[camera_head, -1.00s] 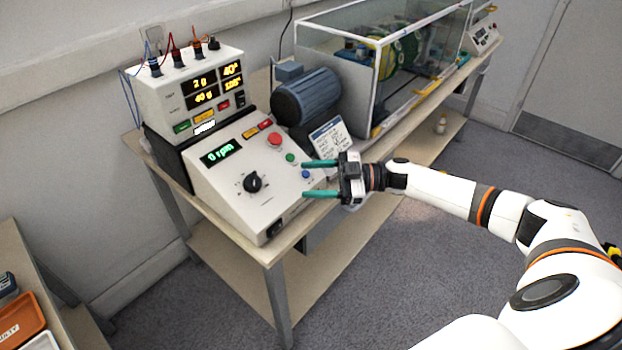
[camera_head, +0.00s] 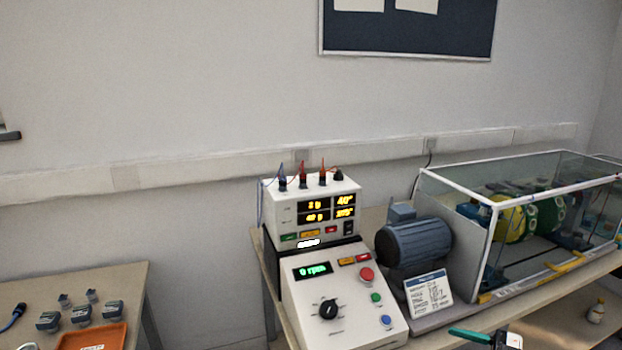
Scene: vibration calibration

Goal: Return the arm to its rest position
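My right gripper (camera_head: 478,337) shows only in part at the bottom edge, right of centre, in the head view. The panel display reads 0 rpm. My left gripper is out of view.
A measuring unit (camera_head: 312,212) with lit displays stands behind the panel. A blue-grey motor (camera_head: 415,243) and a glass-walled case (camera_head: 540,215) are to the right. A side table (camera_head: 60,285) at left holds small grey blocks and an orange tray (camera_head: 92,337).

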